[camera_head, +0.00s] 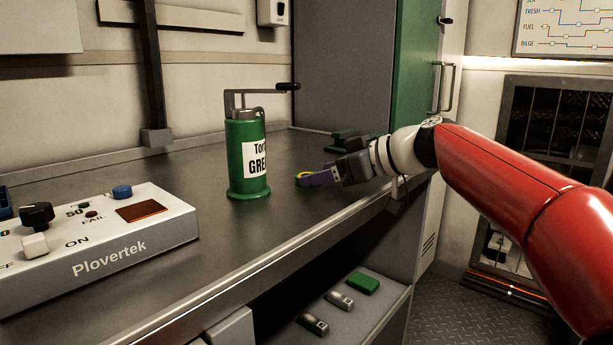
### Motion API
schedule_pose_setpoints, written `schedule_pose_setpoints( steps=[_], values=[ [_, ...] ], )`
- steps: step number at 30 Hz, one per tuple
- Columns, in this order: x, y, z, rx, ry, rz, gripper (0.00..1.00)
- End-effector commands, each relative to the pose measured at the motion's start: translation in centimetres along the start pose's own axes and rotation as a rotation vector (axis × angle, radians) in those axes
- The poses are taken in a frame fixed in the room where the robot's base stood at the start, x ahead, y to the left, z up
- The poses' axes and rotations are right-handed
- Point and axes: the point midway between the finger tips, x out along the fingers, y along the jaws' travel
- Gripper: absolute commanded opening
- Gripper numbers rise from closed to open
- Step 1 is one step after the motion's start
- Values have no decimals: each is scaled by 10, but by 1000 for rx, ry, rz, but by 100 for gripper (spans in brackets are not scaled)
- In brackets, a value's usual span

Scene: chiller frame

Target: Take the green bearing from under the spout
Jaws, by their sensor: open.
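A green grease canister (236,177) stands upright on the dark worktop, with a grey bar and a black-knobbed crank on top. My gripper (304,178) is open, low over the worktop to the right of the canister, its purple fingers pointing left.
A white Plovertek control box (110,250) with knobs stands at the left. A grey cabinet (345,65) rises behind the worktop. A lower shelf (385,300) holds a green block (363,284) and two metal pieces. The worktop (190,270) is bare in front of the canister.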

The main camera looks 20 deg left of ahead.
Motion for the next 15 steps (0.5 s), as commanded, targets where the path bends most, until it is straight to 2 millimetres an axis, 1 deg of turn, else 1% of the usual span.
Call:
schedule_pose_setpoints(
  steps=[1,4,7,12,13,15],
  values=[
    [7,0,-1,2,0,-2,72],
    [17,0,0,0,-1,-1,72],
    [21,1,0,0,-1,1,72],
    [20,1,1,0,-1,2,72],
    [20,1,0,0,-1,2,69],
    [20,1,0,0,-1,2,60]
  ],
)
